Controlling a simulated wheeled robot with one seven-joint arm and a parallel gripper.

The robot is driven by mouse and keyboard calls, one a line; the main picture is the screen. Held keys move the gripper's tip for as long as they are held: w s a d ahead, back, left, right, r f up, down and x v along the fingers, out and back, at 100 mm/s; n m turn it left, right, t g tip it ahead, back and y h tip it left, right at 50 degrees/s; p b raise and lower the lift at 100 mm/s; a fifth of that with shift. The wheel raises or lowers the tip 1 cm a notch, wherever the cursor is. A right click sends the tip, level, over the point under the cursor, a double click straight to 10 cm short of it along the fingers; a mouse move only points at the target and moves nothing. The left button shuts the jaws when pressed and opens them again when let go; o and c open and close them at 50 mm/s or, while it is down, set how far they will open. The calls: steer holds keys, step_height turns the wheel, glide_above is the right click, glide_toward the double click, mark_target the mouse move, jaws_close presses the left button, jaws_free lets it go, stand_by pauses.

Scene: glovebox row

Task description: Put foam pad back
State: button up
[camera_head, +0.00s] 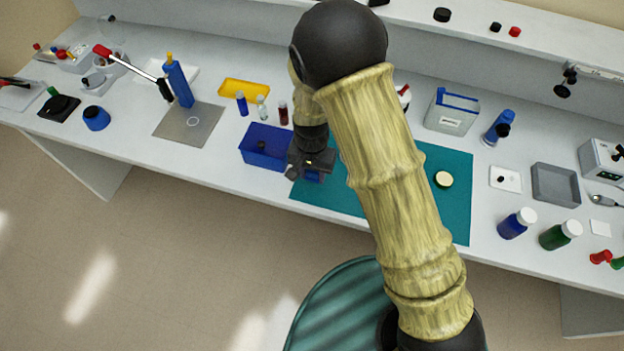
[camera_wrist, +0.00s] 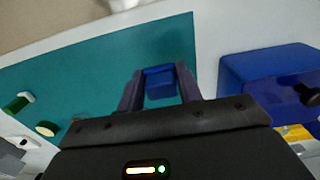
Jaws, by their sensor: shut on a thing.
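My gripper (camera_wrist: 160,88) is shut on a small blue block, the foam pad (camera_wrist: 160,77), which sits between the two fingertips. In the head view my gripper (camera_head: 312,172) is over the left end of the teal mat (camera_head: 456,215), and a bit of the blue pad (camera_head: 313,177) shows below it. I cannot tell whether the pad touches the mat. The box also shows at the right of the wrist view (camera_wrist: 250,70).
A round cream-topped piece (camera_head: 443,179) lies on the mat. Small vials (camera_head: 262,108) and a yellow tray (camera_head: 245,90) stand behind the blue box. My arm hides part of the mat.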

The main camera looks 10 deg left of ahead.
mark_target(312, 178)
steer(key=shift+f+p, duration=0.35)
steer(key=shift+f, duration=1.7)
steer(key=o, duration=1)
steer(key=shift+f, duration=0.1)
steer(key=shift+o, duration=0.2)
step_height(312, 178, up, 12)
steer(key=shift+a+r+b, duration=0.1)
steer(key=shift+r+b, duration=0.05)
steer(key=shift+b, duration=0.75)
